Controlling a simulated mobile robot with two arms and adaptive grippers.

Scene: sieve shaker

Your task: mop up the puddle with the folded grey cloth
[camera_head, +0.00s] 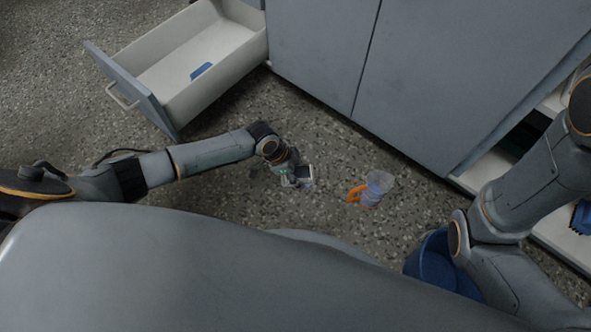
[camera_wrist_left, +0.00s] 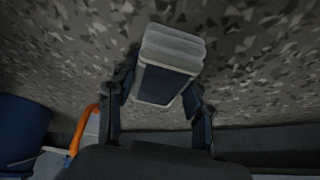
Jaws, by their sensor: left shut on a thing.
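The folded grey cloth (camera_wrist_left: 172,47) is between the fingers of my left gripper (camera_wrist_left: 162,88) in the left wrist view, with pale layered edges and a darker face. In the head view my left gripper (camera_head: 291,180) is low over the speckled floor, shut on the cloth (camera_head: 305,173), which shows as a small pale-edged block. I cannot tell whether the cloth touches the floor. I cannot make out a clear edge of the puddle in either view. My right arm comes in at the right of the head view, but its gripper is not in view.
A clear jug (camera_head: 380,184) with an orange handle is on the floor just right of my left gripper. An open drawer (camera_head: 222,72) holds a small blue item. Grey cabinets (camera_head: 420,70) line the back.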

